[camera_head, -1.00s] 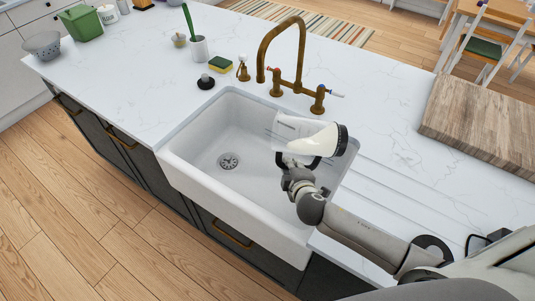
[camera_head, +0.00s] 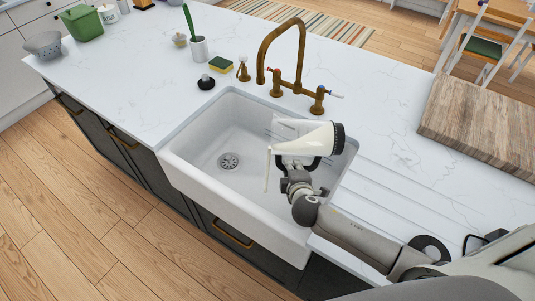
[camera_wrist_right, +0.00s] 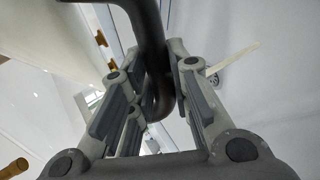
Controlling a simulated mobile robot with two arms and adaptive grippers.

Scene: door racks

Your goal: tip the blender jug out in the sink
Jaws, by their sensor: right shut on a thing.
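The blender jug (camera_head: 310,139) is clear with a black base and lies tilted on its side over the right part of the sink, mouth to the left. A cream liquid lies along its lower wall, and a thin stream (camera_head: 267,170) falls from its mouth into the sink (camera_head: 225,135). My right gripper (camera_head: 296,170) is shut on the jug's black handle (camera_wrist_right: 154,60), which shows between the fingers in the right wrist view (camera_wrist_right: 160,105). The stream also shows there (camera_wrist_right: 233,58). My left gripper is not in view.
A brass tap (camera_head: 299,55) stands behind the sink, close to the jug. A sponge (camera_head: 221,64), a soap bottle (camera_head: 243,69) and a brush in a white cup (camera_head: 199,48) stand at the back left. A wooden board (camera_head: 485,125) lies on the right.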

